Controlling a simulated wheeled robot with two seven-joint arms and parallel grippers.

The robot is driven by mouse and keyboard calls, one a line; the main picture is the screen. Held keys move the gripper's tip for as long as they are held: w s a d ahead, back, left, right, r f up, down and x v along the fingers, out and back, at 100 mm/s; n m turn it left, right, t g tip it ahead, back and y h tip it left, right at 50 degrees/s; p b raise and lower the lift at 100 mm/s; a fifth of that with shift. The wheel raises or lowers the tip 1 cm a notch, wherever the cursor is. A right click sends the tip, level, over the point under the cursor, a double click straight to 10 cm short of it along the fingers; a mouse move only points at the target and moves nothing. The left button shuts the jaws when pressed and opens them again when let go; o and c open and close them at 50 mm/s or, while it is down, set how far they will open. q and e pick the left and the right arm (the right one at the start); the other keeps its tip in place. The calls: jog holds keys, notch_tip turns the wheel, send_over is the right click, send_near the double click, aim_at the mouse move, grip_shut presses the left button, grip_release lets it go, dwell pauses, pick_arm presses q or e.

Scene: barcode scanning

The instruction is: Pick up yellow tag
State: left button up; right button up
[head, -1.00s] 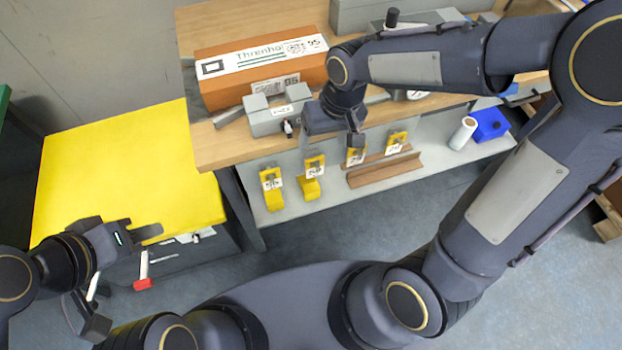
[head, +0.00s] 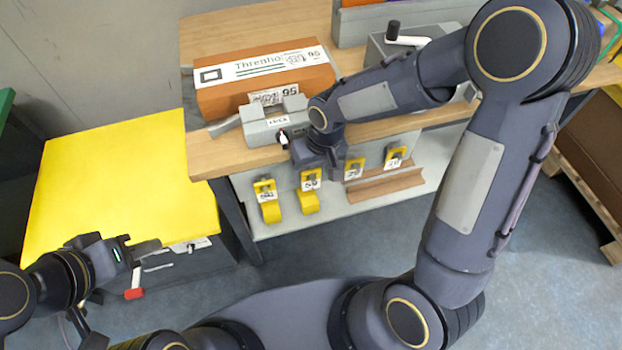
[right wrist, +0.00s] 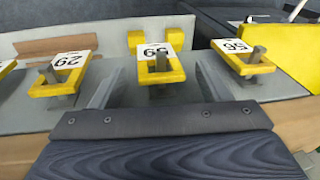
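Several yellow tags with white number labels hang on pegs in a row along the shelf front below the wooden bench top. In the head view, the second from left (head: 310,184) is just below my right gripper (head: 318,168). In the right wrist view, my right gripper's fingers (right wrist: 158,90) are spread apart. A yellow tag labelled 59 (right wrist: 160,75) lies ahead between them, with a grey peg through its frame. Tags labelled 29 (right wrist: 66,76) and 56 (right wrist: 243,60) flank it outside the fingers. My left gripper (head: 143,254) is beside the yellow tabletop; its finger gap is unclear.
An orange box (head: 262,80) and a grey block (head: 272,121) sit on the wooden bench (head: 232,152) above the tags. A yellow-topped table (head: 115,185) stands at left. A red-ended tool (head: 134,293) shows near my left gripper.

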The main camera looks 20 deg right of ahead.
jog(key=c, duration=1.2)
